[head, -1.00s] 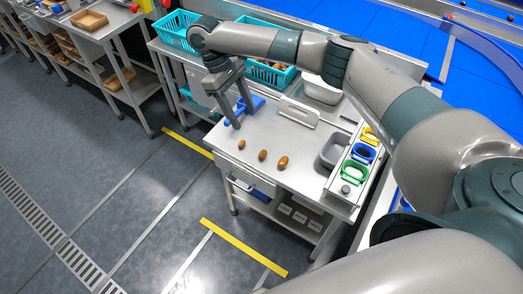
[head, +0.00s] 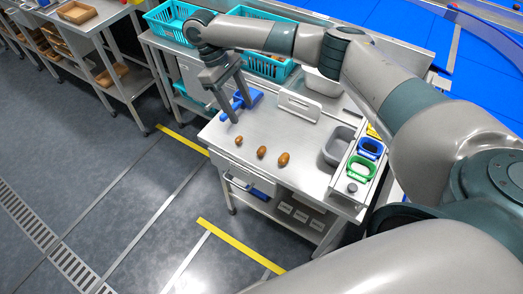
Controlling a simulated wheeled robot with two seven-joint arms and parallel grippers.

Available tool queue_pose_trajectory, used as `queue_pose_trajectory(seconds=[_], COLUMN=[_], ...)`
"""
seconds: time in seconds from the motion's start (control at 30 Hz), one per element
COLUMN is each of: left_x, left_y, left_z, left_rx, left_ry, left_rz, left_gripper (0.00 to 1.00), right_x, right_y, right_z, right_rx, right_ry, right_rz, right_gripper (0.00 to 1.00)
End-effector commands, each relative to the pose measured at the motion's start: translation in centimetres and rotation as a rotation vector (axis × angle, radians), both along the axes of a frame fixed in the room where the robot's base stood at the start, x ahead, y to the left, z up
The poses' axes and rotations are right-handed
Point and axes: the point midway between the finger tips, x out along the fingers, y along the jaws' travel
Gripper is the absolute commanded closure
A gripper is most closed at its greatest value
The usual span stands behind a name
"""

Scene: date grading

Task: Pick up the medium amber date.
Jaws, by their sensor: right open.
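Three brown dates lie apart in a slanted row on the steel worktable (head: 215,140). The smallest date (head: 239,140) is at the left and the largest date (head: 284,159) at the right. The middle-sized date (head: 262,151) lies between them and looks like the medium amber one, though the colours are hard to tell apart at this size. My right gripper (head: 240,109) is open and empty, pointing down above the table's back left part. It is behind and to the left of the dates and touches none. My left gripper is not in view.
A blue scoop-like tool (head: 254,96) lies just behind the gripper. A metal stand (head: 299,107), a grey tub (head: 338,146) and blue (head: 370,148) and green (head: 359,169) containers stand to the right. Turquoise crates (head: 268,68) stand behind. The table around the dates is clear.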

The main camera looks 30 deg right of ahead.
Motion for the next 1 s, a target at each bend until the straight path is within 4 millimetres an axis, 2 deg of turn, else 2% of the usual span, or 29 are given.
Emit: queue_pose_trajectory(seconds=[0.17, 0.7, 0.83, 1.0], left_x=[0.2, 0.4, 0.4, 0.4], left_y=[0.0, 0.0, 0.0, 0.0], left_z=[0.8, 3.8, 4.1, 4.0], left_rx=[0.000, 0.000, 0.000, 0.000], left_ry=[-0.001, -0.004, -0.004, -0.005], left_rz=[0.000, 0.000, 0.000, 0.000], left_gripper=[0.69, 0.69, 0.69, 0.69], right_x=[-0.6, -3.5, -3.8, -3.9], right_y=[-0.4, -2.3, -2.5, -2.5], right_z=[-1.4, -9.7, -10.7, -11.1], right_rx=[-0.002, -0.002, -0.001, -0.001], right_ry=[0.003, 0.002, 0.000, -0.001], right_rz=[0.000, -0.001, 0.000, 0.000], right_gripper=[0.45, 0.45, 0.45, 0.45])
